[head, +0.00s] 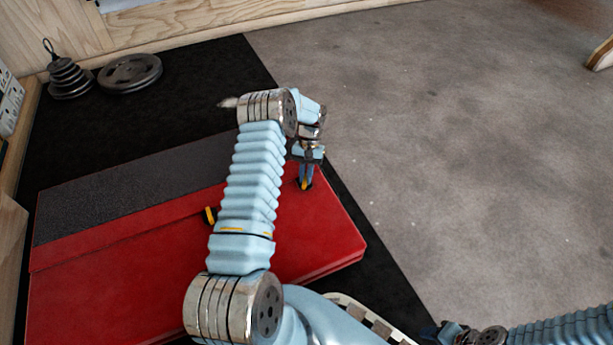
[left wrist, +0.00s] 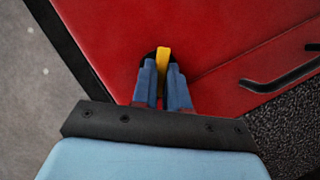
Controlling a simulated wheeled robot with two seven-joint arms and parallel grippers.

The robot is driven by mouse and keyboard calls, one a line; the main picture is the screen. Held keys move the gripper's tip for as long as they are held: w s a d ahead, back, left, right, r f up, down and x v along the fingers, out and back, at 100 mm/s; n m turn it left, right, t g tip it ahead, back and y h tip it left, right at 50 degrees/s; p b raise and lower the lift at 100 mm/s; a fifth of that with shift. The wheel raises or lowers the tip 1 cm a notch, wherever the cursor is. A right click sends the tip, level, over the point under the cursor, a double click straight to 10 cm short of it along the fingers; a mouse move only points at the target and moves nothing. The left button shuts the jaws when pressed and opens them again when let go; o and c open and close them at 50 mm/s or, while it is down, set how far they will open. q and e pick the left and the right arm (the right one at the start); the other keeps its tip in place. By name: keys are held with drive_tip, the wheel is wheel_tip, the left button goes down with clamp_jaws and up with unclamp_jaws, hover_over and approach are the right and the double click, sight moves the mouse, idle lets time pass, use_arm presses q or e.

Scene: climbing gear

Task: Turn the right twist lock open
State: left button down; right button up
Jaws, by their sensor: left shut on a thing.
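The red case (head: 130,285) with a grey top strip lies on a black mat. Its right twist lock shows a yellow tab (left wrist: 162,57) on a dark round base in the left wrist view. My left gripper (head: 305,184) points down at the right part of the case, its blue fingers shut on that yellow tab, one on each side. The tab stands roughly in line with the fingers. The other twist lock (head: 210,215) is partly hidden by my left arm. My right gripper (head: 432,332) is at the lower edge, small and partly cut off; its jaw state is unclear.
A black handle (left wrist: 280,78) is on the case between the locks. A stack of small weights (head: 68,78) and a round plate (head: 130,72) lie on the mat (head: 200,75) at the back left. Grey floor (head: 450,150) to the right is clear.

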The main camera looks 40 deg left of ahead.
use_arm(q)
drive_tip(key=n+t+h, duration=0.1)
drive_tip(key=n, duration=0.2)
drive_tip(key=shift+a+n, duration=0.15)
drive_tip(key=shift+n, duration=0.25)
drive_tip(key=shift+s+n+t+h, duration=0.15)
drive_tip(key=shift+n+t+h, duration=0.35)
drive_tip(key=shift+n, duration=1.3)
drive_tip(key=c, duration=1.1)
unclamp_jaws()
drive_tip(key=shift+c, duration=0.2)
drive_tip(key=p+v, duration=0.2)
drive_tip(key=v, duration=1.2)
drive_tip(key=shift+s+p, duration=0.15)
drive_tip(key=shift+p, duration=0.2)
